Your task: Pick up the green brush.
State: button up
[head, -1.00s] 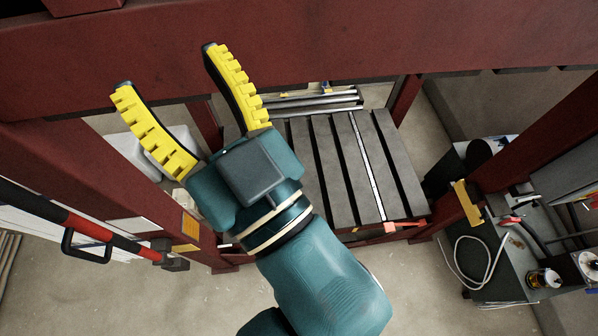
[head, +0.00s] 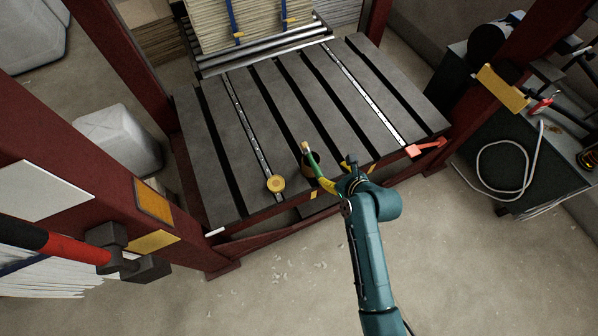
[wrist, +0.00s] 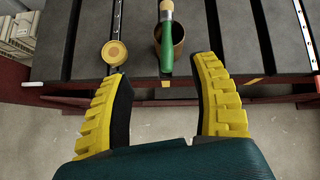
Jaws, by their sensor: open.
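The green brush (head: 313,157) stands tilted at a dark brown cup (head: 305,170) near the front edge of the slatted table. In the wrist view the brush (wrist: 166,50) has a green handle and a pale bristle end pointing away. It overlaps the cup (wrist: 179,40); I cannot tell whether the handle is inside it or in front of it. My gripper (head: 333,184) is just in front of the brush. In the wrist view its yellow fingers (wrist: 163,68) are spread wide, with the handle's lower end lined up between their tips. Nothing is held.
A round yellow-topped object (head: 275,184) sits left of the cup on the slatted table (head: 225,125). A red-orange piece (head: 425,148) is at the table's right corner. Red posts (head: 110,190) stand at the left. A dark bench with a cable (head: 520,165) is at the right.

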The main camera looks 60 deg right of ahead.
aim_at(319, 174)
jog(key=w+d+f+b, duration=0.1)
jog(key=f+b, duration=0.1)
jog(key=f, duration=0.2)
jog(key=w+d+f+m+b, duration=0.1)
jog(key=w+f+b, duration=0.1)
jog(key=f, duration=0.2)
jog(key=w+d+f+m+b, duration=0.1)
jog(key=f+b, duration=0.1)
jog(key=f, duration=0.2)
jog(key=shift+w+d+f+b, duration=0.15)
jog(key=shift+w+d+b, duration=0.1)
jog(key=shift+d+b, duration=0.1)
jog(key=b+x, duration=0.4)
jog(key=x, duration=0.1)
jog(key=shift+s+f+b, duration=0.15)
jog(key=shift+f+b, duration=0.15)
jog(key=shift+f, duration=0.15)
jog(key=shift+d, duration=0.1)
grip_shut()
